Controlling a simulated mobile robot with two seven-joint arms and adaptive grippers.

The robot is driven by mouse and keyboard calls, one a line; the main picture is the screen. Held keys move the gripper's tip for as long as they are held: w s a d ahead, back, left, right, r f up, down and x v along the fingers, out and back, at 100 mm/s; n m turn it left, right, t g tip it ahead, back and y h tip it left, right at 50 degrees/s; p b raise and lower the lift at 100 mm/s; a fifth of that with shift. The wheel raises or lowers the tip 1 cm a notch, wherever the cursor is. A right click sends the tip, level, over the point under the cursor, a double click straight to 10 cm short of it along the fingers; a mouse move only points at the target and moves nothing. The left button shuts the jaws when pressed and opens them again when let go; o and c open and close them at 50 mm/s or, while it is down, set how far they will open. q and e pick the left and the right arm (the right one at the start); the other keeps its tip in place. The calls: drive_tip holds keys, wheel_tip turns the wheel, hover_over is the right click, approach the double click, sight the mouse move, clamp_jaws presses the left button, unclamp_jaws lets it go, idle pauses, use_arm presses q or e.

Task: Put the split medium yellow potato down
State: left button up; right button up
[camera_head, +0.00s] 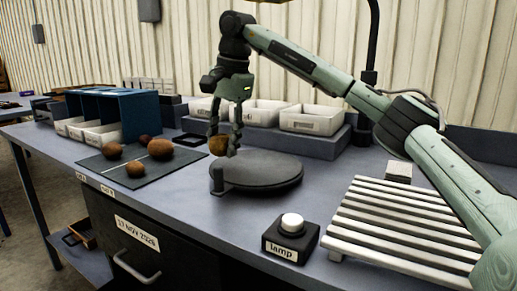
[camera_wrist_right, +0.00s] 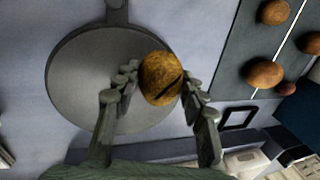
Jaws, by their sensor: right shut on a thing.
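The split yellow potato (camera_wrist_right: 161,79) is brown-yellow with a dark slit; it also shows in the head view (camera_head: 217,146). My right gripper (camera_wrist_right: 159,92) is shut on it, with a finger on each side. In the head view my right gripper (camera_head: 224,142) points down and holds the potato above the left edge of the round grey turntable (camera_head: 268,172). The turntable also shows in the wrist view (camera_wrist_right: 85,80), behind the potato. I cannot tell the exact gap below the potato. My left gripper is not in view.
A dark mat (camera_head: 135,178) with several potatoes lies left of the turntable. White bins (camera_head: 310,120) stand at the back. A lamp button box (camera_head: 291,238) and a white slatted rack (camera_head: 395,225) are at the front and right.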

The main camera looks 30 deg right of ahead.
hover_over(256, 164)
drive_tip(key=shift+s+a, duration=0.1)
drive_tip(key=shift+s, duration=0.1)
drive_tip(key=shift+d+p, duration=0.35)
drive_tip(key=shift+d, duration=0.15)
wheel_tip(256, 164, down, 3)
drive_tip(key=shift+s, duration=0.1)
drive_tip(key=shift+a+f, duration=0.1)
drive_tip(key=shift+f, duration=0.2)
drive_tip(key=shift+r, duration=0.1)
drive_tip(key=shift+f, duration=0.2)
drive_tip(key=o, duration=1.2)
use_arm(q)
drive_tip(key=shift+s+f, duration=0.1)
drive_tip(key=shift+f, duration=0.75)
